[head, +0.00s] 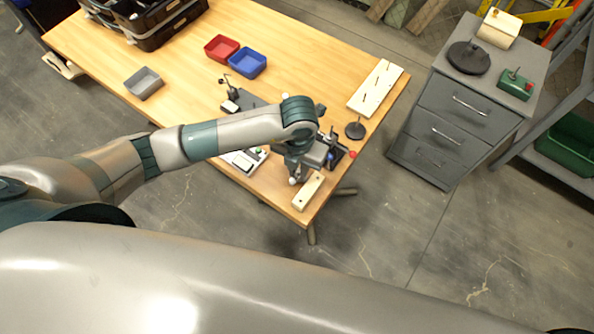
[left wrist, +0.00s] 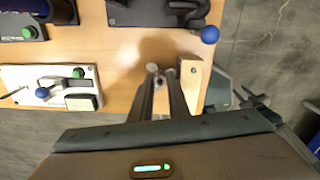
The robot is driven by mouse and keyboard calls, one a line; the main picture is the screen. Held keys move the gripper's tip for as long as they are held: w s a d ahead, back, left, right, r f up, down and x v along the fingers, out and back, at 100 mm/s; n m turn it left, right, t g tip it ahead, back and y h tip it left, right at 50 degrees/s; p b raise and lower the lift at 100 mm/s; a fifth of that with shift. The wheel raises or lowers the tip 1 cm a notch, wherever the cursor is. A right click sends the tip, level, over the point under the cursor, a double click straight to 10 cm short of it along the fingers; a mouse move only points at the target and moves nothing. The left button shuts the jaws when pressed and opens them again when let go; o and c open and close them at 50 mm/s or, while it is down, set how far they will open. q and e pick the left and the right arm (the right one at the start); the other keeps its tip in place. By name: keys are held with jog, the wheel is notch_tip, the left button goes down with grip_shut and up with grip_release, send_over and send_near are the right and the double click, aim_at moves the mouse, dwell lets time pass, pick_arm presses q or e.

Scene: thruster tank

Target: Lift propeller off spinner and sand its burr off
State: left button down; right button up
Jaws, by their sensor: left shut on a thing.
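My left gripper (head: 297,176) is low over the table's near right corner, beside a pale wooden block (head: 308,191) with dark holes. In the left wrist view my left gripper (left wrist: 161,76) points at the table, and the block (left wrist: 193,84) stands just right of its fingers. The gripper is shut on a small grey thing (left wrist: 152,68) with a rounded end, mostly hidden by the fingers. I cannot tell whether it is the propeller. No propeller or spinner can be made out with certainty.
A black round stand (head: 355,131) and a white board with upright pins (head: 376,88) stand on the table's right side. A white device (head: 243,160) lies left of the gripper. Red (head: 221,48) and blue (head: 247,63) bins stand farther back. A grey drawer cabinet (head: 465,105) stands right.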

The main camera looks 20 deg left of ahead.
pick_arm(q)
jog(key=shift+r, duration=0.1)
jog(key=shift+w+a+r+p, duration=0.1)
jog(key=shift+a+r+p, duration=0.2)
jog(key=shift+r+p, duration=0.4)
jog(key=shift+w+a+r+p, duration=0.15)
jog(key=shift+a+r+p, duration=0.2)
jog(key=shift+r, duration=0.6)
jog(key=shift+w+a+r+p, duration=0.1)
jog(key=shift+a+r+p, duration=0.15)
jog(key=shift+r+p, duration=0.45)
